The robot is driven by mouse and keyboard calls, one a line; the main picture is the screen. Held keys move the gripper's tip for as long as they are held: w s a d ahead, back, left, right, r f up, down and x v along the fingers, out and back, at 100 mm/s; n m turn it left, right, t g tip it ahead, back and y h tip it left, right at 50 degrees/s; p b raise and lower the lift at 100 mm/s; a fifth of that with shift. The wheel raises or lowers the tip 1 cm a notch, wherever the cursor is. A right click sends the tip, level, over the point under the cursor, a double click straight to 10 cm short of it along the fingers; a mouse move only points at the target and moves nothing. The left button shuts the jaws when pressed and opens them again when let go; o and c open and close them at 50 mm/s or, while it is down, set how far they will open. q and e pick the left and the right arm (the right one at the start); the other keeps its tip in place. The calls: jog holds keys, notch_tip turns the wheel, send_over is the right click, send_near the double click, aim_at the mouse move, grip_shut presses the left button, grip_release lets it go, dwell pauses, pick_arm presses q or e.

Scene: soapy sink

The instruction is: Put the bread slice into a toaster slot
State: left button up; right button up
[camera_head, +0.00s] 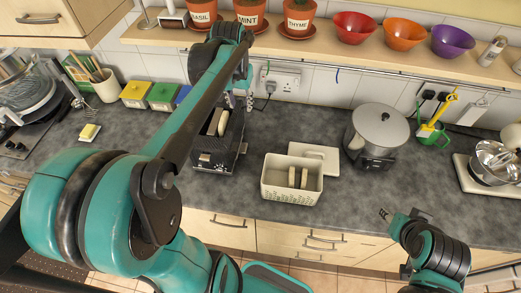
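A dark toaster (214,162) stands on the counter left of centre, partly covered by my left arm. A pale bread slice (222,123) stands upright at the toaster's top; my arm hides part of this spot, so how deep it sits cannot be told. My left gripper (239,101) is just above and behind the toaster, its fingers apart with nothing seen between them. More bread slices (297,178) stand upright in a cream bread bin (289,193) right of the toaster. My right gripper (384,214) is low at the counter's front edge, away from the bread; its fingers are too small to judge.
The bin's lid (315,156) lies behind it. A grey lidded pot (379,130) stands to the right, and a bowl with a whisk (493,163) farther right. A shelf (330,50) with plants and bowls runs above.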

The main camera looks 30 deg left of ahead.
pick_arm(q)
jog(key=s+d+f+m+t, duration=0.1)
jog(key=s+d+f+t, duration=0.1)
jog(key=s+d, duration=0.4)
jog(key=s+d+f+m+t, duration=0.1)
jog(key=s+d+f+t, duration=0.1)
jog(key=s+d, duration=0.5)
jog(key=shift+d+f+t+h, duration=0.3)
jog(key=shift+d+t+h, duration=0.15)
jog(key=shift+d, duration=0.55)
jog(key=shift+w, duration=0.1)
